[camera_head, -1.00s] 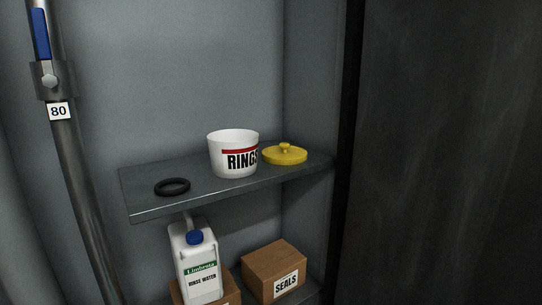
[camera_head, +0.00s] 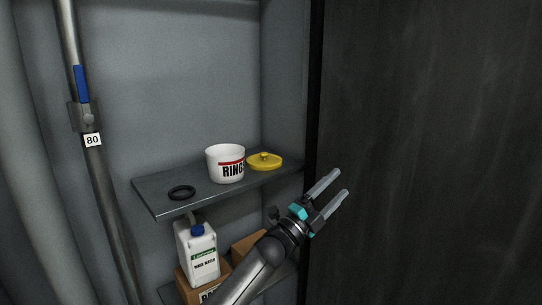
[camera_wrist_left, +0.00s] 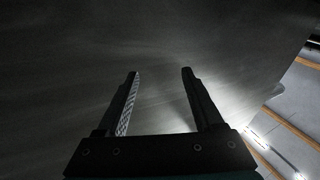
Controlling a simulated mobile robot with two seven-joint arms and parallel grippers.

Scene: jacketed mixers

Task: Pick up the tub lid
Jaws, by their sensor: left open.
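The yellow tub lid (camera_head: 266,163) lies on the upper shelf, its round knob facing up. It is just right of the white tub marked RINGS (camera_head: 223,165), which stands upright and open. My left gripper (camera_head: 333,181) is open and empty, in front of and to the right of the shelf, apart from the lid, with its fingers pointing up and to the right. In the left wrist view its two fingers (camera_wrist_left: 159,75) are spread with nothing between them, before a dark surface. The lid does not show there. My right gripper is not in view.
A black ring (camera_head: 182,192) lies on the left of the upper shelf (camera_head: 205,195). Below stand a rinse water jug (camera_head: 202,257) and cardboard boxes, partly hidden by my arm. A pipe with a blue handle (camera_head: 82,84) runs at left. A dark panel (camera_head: 430,150) fills the right.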

